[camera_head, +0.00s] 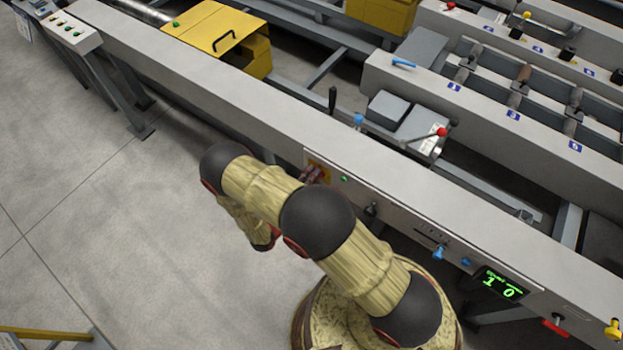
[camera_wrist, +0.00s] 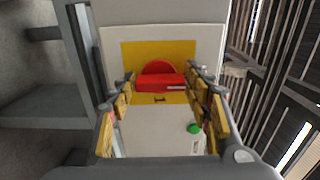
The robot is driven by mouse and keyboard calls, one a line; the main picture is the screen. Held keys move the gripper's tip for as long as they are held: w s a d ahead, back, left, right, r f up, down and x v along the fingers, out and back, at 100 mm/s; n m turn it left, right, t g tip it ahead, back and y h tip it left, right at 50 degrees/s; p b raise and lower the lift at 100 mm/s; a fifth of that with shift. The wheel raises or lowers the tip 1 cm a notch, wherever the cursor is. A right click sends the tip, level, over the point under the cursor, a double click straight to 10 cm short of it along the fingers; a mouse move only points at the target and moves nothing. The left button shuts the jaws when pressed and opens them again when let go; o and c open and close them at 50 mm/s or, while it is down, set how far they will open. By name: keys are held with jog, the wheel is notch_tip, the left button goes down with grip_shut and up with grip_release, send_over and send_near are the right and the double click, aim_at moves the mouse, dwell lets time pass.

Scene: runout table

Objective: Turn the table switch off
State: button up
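The table switch is a red rotary knob (camera_wrist: 158,68) with a raised bar handle on a yellow plate (camera_wrist: 187,49). In the wrist view the handle lies across the picture, and a black "I" mark shows on the plate below it. My gripper (camera_wrist: 163,80) is open, with one finger on each side of the handle; I cannot tell whether they touch it. In the head view the yellow plate (camera_head: 319,162) shows on the table's side panel, with the knob mostly hidden by my gripper (camera_head: 311,175).
A green lamp (camera_wrist: 193,128) sits on the panel beside the switch; it also shows in the head view (camera_head: 343,179). Further right along the panel are a blue knob (camera_head: 438,253) and a green-digit display (camera_head: 499,285). Open floor (camera_head: 120,240) lies to the left.

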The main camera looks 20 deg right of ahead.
jog(key=o, duration=0.4)
jog(key=v, duration=1.2)
dwell(0.3)
